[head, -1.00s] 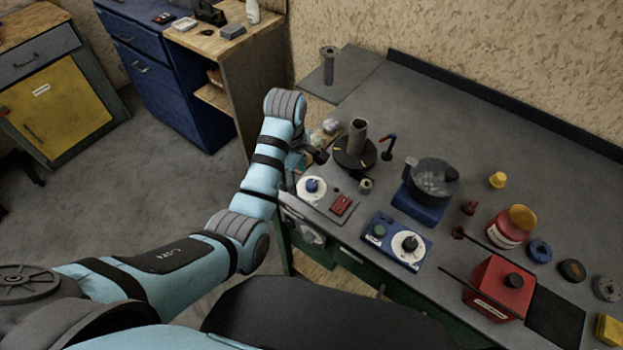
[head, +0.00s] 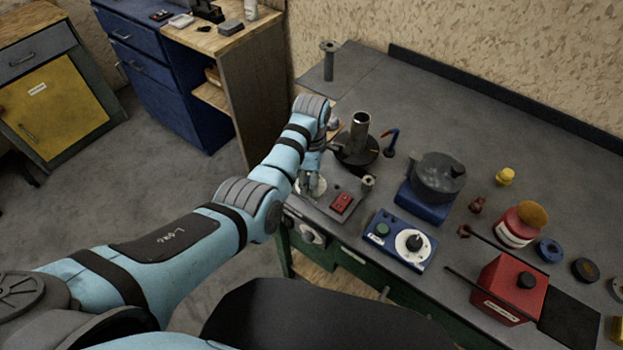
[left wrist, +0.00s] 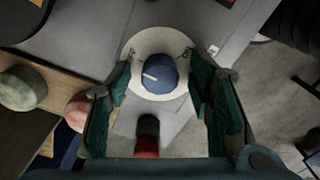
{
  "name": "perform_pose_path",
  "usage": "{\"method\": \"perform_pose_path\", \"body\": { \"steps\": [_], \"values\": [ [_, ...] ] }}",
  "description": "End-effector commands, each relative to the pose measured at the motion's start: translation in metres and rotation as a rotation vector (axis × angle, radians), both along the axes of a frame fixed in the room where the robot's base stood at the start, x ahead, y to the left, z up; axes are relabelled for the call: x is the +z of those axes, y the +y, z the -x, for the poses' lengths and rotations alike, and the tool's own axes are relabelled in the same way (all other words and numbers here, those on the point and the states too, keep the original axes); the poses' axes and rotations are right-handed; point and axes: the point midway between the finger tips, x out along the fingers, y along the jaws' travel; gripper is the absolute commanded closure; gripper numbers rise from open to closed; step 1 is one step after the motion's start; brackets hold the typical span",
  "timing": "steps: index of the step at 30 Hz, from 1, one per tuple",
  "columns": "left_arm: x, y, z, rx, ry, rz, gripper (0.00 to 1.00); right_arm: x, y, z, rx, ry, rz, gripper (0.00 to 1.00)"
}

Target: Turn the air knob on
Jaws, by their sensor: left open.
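A blue knob (left wrist: 160,74) with a white pointer mark sits on a round white dial plate (left wrist: 140,43) in the left wrist view. My left gripper (left wrist: 161,88) is open, with one green-padded finger on each side of the knob. I cannot tell whether the fingers touch it. In the head view my left gripper (head: 312,183) is over the white dial (head: 321,190) at the bench's near left corner and hides the knob. No readable label shows on the knob. My right gripper is not in view.
A red switch (head: 342,203) sits right of the dial. A dark round stand with a metal tube (head: 360,131) is just behind. A blue control box (head: 400,241), a pot on a blue base (head: 437,178) and a red box (head: 507,286) stand farther right.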

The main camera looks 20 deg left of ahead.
Motion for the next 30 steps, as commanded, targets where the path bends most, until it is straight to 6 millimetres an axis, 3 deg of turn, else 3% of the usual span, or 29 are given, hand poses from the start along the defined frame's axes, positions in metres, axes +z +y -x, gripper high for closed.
{"method": "perform_pose_path", "body": {
  "steps": [6, 15, 30],
  "values": [
    [0.000, 0.000, 0.000, 0.000, 0.000, 0.000, 0.54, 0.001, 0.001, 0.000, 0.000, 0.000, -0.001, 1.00],
    [0.001, 0.000, 0.000, 0.000, 0.000, 0.000, 1.00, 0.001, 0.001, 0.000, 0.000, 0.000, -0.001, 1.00],
    [0.003, 0.000, 0.000, -0.121, 0.001, -0.001, 1.00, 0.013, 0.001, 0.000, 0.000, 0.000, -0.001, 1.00]
  ]
}}
